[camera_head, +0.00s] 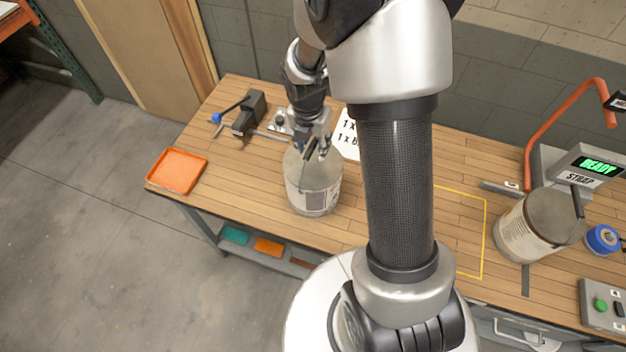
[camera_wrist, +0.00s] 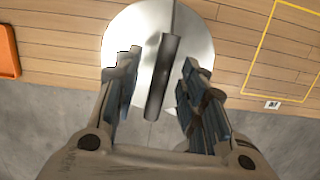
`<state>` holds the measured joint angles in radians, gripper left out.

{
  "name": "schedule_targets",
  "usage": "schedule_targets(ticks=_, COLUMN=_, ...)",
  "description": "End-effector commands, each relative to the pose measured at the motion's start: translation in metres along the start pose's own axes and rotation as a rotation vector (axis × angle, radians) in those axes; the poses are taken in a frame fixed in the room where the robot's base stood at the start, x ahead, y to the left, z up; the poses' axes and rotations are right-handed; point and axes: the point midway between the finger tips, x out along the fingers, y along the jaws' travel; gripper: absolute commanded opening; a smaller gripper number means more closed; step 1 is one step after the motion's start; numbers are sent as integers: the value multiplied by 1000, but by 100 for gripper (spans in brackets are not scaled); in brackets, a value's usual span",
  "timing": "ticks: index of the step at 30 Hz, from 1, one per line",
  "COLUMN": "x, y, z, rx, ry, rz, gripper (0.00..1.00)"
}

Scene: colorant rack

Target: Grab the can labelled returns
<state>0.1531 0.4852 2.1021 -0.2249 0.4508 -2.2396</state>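A metal can (camera_head: 313,190) with a pale label stands upright on the wooden bench, left of my arm. I cannot read its label, so I cannot tell if it says returns. My gripper (camera_head: 316,148) is right over this can's top. In the wrist view my gripper (camera_wrist: 157,85) is open, with one finger on each side of a dark upright bar (camera_wrist: 161,75) on the can's lid (camera_wrist: 130,30). Gaps show between the bar and both fingers. A second metal can (camera_head: 525,232) stands by the strap machine at the right; its label is also unreadable.
The strap machine (camera_head: 582,168) shows READY on its screen. An orange tray (camera_head: 177,171) lies at the bench's left end. A vise-like tool (camera_head: 250,112) and a printed sheet (camera_head: 349,135) lie behind the near can. A yellow outlined area (camera_head: 484,235) looks empty where visible.

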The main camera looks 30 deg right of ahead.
Motion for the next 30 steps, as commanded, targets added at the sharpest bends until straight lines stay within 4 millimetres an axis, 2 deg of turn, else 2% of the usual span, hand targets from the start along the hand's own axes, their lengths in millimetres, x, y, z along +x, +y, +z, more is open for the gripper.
schedule_targets(ticks=4, x=10, y=0, z=0, rx=1, ry=0, rz=1, gripper=38)
schedule_targets(ticks=30, x=14, y=0, z=0, rx=1, ry=-1, rz=1, gripper=38)
